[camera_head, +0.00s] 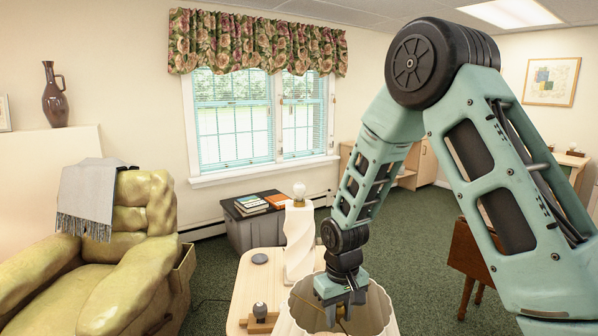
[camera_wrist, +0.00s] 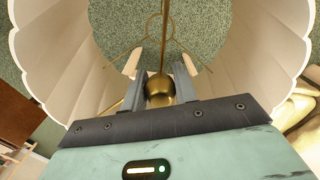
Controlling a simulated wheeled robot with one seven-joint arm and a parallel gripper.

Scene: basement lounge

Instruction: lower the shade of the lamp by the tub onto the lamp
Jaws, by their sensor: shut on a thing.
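The lamp (camera_head: 299,245) has a white twisted base with a bare bulb (camera_head: 299,190) on top. It stands upright on a light wooden table, in front of the grey tub (camera_head: 245,229). The pale scalloped shade (camera_head: 376,312) is at the lower middle, in front of and right of the lamp, apart from its bulb. My gripper (camera_head: 345,298) reaches down into the shade's opening. In the wrist view, my gripper (camera_wrist: 160,85) is shut on a brass knob (camera_wrist: 159,98) at the middle of the shade (camera_wrist: 70,70). Green carpet shows through the shade.
Books (camera_head: 252,203) lie on the tub. A green armchair (camera_head: 125,250) stands left, a brown wooden table (camera_head: 470,255) right. Carpet between is open.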

